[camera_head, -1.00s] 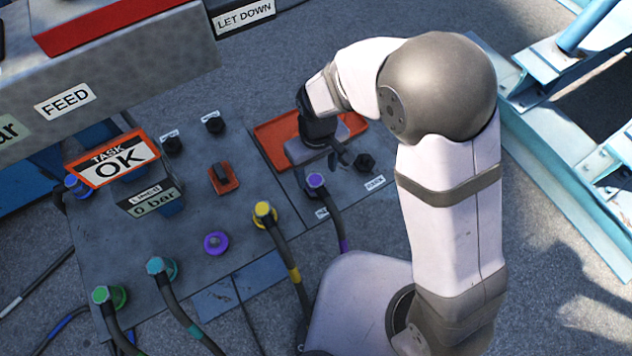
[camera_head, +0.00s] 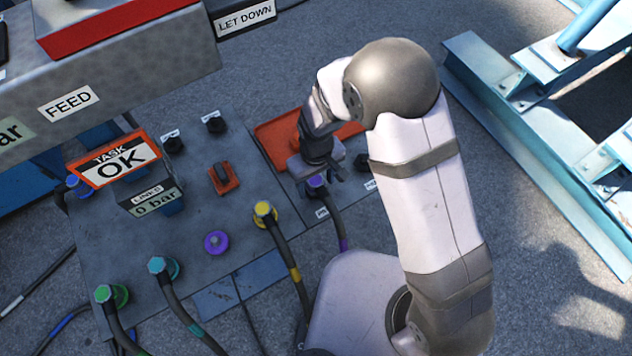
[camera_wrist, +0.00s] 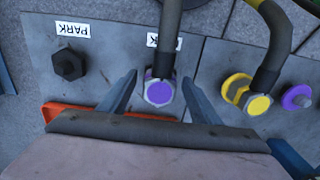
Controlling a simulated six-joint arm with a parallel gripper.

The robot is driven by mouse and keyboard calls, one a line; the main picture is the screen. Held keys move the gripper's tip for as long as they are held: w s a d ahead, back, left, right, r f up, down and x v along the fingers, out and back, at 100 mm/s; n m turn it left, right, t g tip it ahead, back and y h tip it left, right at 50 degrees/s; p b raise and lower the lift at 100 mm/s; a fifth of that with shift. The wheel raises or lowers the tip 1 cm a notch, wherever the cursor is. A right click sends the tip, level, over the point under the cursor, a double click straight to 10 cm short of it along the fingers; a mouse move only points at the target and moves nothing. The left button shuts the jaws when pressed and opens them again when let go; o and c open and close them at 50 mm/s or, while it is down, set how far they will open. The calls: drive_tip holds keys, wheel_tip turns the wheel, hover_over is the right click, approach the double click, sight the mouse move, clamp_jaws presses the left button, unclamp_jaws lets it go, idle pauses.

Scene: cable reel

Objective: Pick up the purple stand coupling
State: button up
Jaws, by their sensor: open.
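The purple stand coupling (camera_head: 316,182) sits on the grey panel with its dark hose running down the picture from it. In the wrist view the coupling (camera_wrist: 159,92) shows a purple face and a pale nut, with the hose above it. My gripper (camera_head: 322,178) is right at the coupling in the head view and hides part of it. In the wrist view my gripper (camera_wrist: 158,80) is open, with one finger on each side of the coupling and a visible gap to both. I cannot tell the exact height of the fingertips over it.
A yellow coupling (camera_head: 265,212) with a hose and a purple panel port (camera_head: 216,242) lie to the left. A black park fitting (camera_wrist: 69,65) stands on the coupling's other side. An orange-red tray (camera_head: 272,140) lies behind my gripper. Teal (camera_head: 160,268) and green couplings (camera_head: 106,294) are farther left.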

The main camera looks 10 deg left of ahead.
sight(312, 183)
drive_tip(key=shift+c, duration=0.6)
drive_tip(key=c, duration=1.1)
drive_tip(key=shift+r, duration=0.1)
wheel_tip(312, 183, up, 10)
drive_tip(key=shift+f, duration=0.1)
drive_tip(key=shift+s+a, duration=0.4)
drive_tip(key=shift+a, duration=0.05)
drive_tip(key=shift+s+a+n, duration=1)
drive_tip(key=shift+s+a, duration=2.25)
drive_tip(key=shift+s+a+n, duration=1)
drive_tip(key=shift+s+a, duration=2.25)
drive_tip(key=shift+a, duration=0.05)
drive_tip(key=shift+s+a+n, duration=1)
drive_tip(key=shift+s+a, duration=2.25)
